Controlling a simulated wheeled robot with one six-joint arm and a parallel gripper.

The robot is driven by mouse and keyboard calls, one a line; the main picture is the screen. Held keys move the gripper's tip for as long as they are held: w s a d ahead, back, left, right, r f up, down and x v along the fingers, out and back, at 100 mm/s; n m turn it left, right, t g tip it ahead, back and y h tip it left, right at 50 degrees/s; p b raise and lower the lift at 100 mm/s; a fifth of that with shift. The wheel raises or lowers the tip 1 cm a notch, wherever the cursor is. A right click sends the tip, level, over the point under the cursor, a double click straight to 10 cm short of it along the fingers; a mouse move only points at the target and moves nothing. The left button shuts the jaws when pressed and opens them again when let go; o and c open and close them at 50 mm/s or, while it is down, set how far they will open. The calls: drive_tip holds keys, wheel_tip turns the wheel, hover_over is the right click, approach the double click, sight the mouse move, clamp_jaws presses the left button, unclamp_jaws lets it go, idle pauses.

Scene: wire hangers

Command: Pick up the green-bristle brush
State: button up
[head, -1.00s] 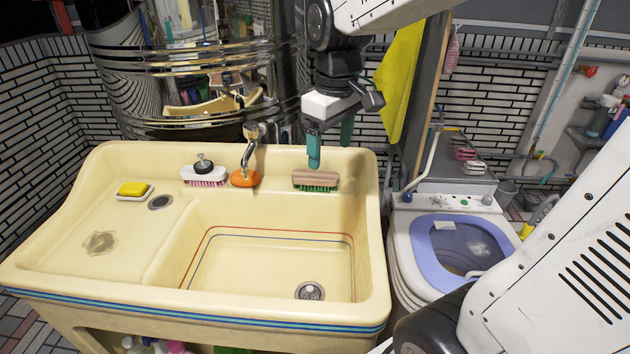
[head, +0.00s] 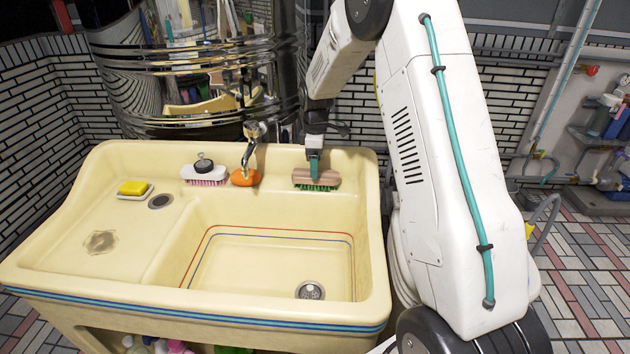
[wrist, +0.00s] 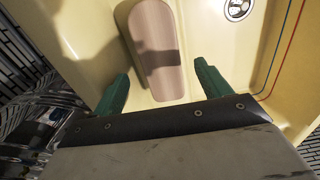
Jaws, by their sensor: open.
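The green-bristle brush (head: 316,180) has a brown wooden back and green bristles. It sits on the back ledge of the cream sink, right of the faucet, bristles down. My gripper (head: 314,164) is at the brush in the head view, with a teal finger over its back. In the wrist view the brush back (wrist: 156,50) stretches up from between the two green fingers of my gripper (wrist: 160,84). The fingers are apart, with a gap on both sides of the brush. Whether a finger touches it cannot be told. A shadow falls across the brush.
The sink (head: 120,280) has a deep basin with a drain (head: 310,290). A faucet (head: 252,145), an orange soap (head: 245,178) and a pink-bristle brush (head: 204,174) are to the left. A yellow sponge (head: 134,187) lies farther left. A mirrored metal surface (head: 200,90) stands behind.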

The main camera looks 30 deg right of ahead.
wheel_tip(320, 180, down, 6)
drive_tip(key=shift+r, duration=0.1)
drive_tip(key=c, duration=1.1)
